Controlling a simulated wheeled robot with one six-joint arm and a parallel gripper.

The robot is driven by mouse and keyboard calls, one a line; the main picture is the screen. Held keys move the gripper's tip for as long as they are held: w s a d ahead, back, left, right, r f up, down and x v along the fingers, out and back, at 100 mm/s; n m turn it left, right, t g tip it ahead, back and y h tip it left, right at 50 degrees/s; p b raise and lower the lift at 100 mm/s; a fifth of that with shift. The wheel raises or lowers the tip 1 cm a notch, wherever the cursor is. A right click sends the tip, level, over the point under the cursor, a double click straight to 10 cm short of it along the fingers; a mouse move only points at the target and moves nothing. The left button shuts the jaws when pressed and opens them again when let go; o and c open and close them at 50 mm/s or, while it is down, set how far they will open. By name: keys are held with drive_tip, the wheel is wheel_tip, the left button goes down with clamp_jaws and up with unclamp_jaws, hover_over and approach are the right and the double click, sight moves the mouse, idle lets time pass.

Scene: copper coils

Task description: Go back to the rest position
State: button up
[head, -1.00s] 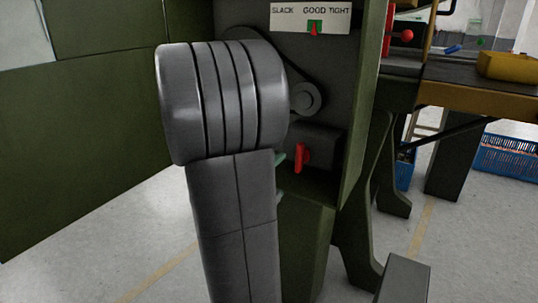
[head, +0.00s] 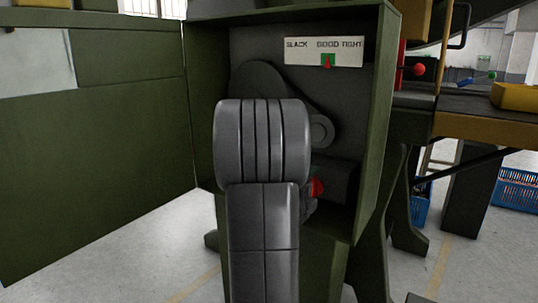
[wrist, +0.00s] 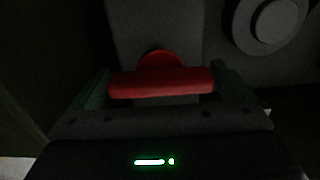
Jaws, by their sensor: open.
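The red handle (wrist: 160,82) lies crosswise between the two green fingers of my gripper (wrist: 163,88) in the wrist view. The fingers are apart, one beyond each end of the handle. I cannot tell whether they touch it.
The handle sits inside an open green machine box (head: 375,130). A gauge plate (head: 345,53) above has its red pointer at GOOD. A green door panel (head: 90,170) stands open at left. A yellow-edged bench (head: 480,130) and blue crates (head: 515,190) are at right.

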drive_tip(key=shift+s+a, duration=0.1)
drive_tip(key=p+v, duration=0.2)
drive_tip(key=v, duration=1.2)
drive_tip(key=b+x, duration=0.2)
drive_tip(key=x, duration=1.2)
drive_tip(key=shift+r+p, duration=0.25)
drive_tip(key=shift+p, duration=0.3)
drive_tip(key=shift+n+p, duration=0.4)
drive_tip(key=shift+n, duration=0.1)
drive_tip(key=n+p, duration=0.3)
drive_tip(key=p, duration=0.3)
drive_tip(key=shift+n, duration=0.3)
drive_tip(key=n+p, duration=0.3)
drive_tip(key=p, duration=0.3)
drive_tip(key=shift+n+p, duration=0.35)
drive_tip(key=shift+n, duration=0.05)
drive_tip(key=v, duration=1.2)
drive_tip(key=shift+f, duration=0.2)
